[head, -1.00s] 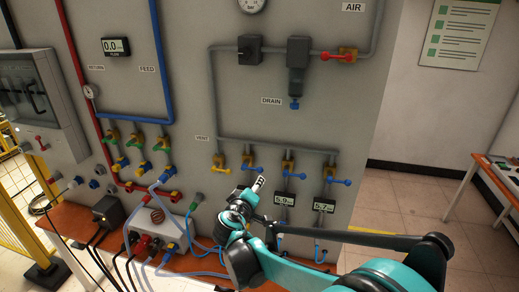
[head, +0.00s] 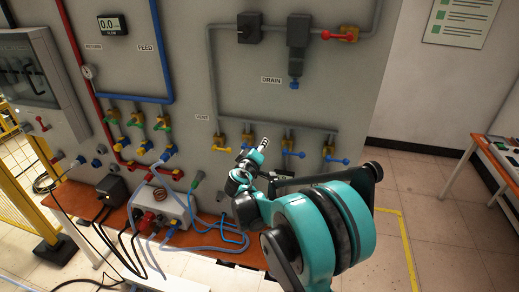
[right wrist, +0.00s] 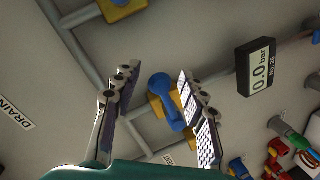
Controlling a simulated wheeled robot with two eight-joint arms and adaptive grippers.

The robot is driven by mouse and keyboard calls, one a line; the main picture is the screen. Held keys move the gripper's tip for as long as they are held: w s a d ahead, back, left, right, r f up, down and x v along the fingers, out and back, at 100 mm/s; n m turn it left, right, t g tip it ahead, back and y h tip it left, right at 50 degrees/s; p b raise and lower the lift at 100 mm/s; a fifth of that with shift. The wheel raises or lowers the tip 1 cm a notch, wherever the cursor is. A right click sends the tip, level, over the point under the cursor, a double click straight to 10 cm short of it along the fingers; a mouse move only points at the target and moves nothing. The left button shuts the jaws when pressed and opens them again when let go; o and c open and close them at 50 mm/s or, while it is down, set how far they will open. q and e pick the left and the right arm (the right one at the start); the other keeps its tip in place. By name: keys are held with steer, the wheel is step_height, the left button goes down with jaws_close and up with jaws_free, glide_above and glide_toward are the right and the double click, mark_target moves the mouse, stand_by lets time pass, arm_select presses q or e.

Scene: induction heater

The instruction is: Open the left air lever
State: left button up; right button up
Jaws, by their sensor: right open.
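The left air lever (right wrist: 162,88) is blue, with a round knob, and sits on a yellow valve body (right wrist: 178,108) in the right wrist view. My right gripper (right wrist: 152,88) is open, with a finger on each side of the lever. The right finger looks very close to it; I cannot tell whether they touch. In the head view the right gripper (head: 263,145) is in front of the left air valve (head: 247,131) and partly hides its lever. The middle (head: 293,154) and right (head: 338,160) blue levers are to its right. My left gripper is not in view.
A yellow vent lever (head: 221,148) is just left of the left air valve. A pressure gauge reading 0.0 bar (right wrist: 261,72) shows in the wrist view. Grey pipes run above the levers. Hoses and a grey box (head: 165,212) are on the brown bench below.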

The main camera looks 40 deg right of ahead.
jaws_close()
